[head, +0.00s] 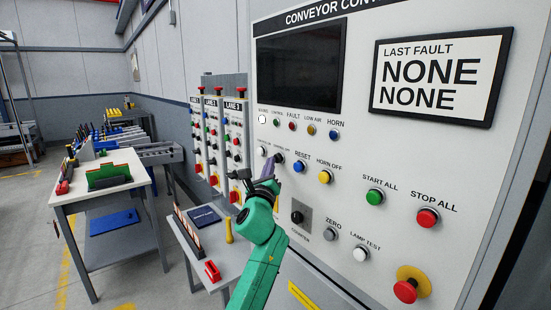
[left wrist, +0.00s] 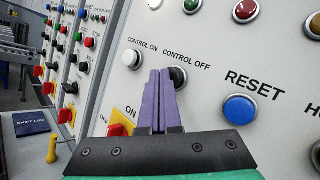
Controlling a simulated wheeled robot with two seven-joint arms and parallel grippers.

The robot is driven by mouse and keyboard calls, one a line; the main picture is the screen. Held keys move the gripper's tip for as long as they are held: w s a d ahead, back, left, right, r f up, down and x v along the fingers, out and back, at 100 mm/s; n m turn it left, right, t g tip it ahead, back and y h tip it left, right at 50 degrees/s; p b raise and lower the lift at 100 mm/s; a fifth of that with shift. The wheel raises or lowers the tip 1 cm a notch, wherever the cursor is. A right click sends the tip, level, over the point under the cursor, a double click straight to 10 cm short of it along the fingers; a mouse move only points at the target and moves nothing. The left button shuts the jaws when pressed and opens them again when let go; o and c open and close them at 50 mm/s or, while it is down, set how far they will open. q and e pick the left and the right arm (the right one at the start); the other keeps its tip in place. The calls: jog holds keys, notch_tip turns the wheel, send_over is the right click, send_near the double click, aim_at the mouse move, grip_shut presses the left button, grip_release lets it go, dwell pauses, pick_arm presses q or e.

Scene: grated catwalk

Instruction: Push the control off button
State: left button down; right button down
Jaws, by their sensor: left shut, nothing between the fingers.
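The black control off button (head: 279,158) is on the conveyor control panel, between the white control on button (head: 262,152) and the blue reset button (head: 299,166). In the left wrist view the control off button (left wrist: 179,76) shows just right of my fingertips, its left edge partly behind them. My left gripper (head: 269,165) is shut and empty, its purple fingers pointing at the panel. In the left wrist view its closed fingers (left wrist: 160,78) end beside the button; I cannot tell whether they touch it. My right gripper is not in view.
The panel also carries a start all button (head: 375,197), a stop all button (head: 428,217) and a red emergency button (head: 406,290). A small table (head: 187,232) with a shift log stands below left. Lane panels (head: 211,120) stand left of the main panel.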

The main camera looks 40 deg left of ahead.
pick_arm(q)
jog(key=shift+s+a, duration=0.15)
jog(key=shift+s, duration=0.45)
jog(key=s+p, duration=0.1)
jog(key=s+a, duration=0.1)
jog(key=s, duration=0.1)
jog(key=s+p, duration=0.1)
jog(key=shift+s+a+p, duration=0.25)
jog(key=shift+s+p, duration=0.1)
jog(key=shift+s, duration=0.05)
jog(key=shift+f, duration=0.1)
dwell(0.4)
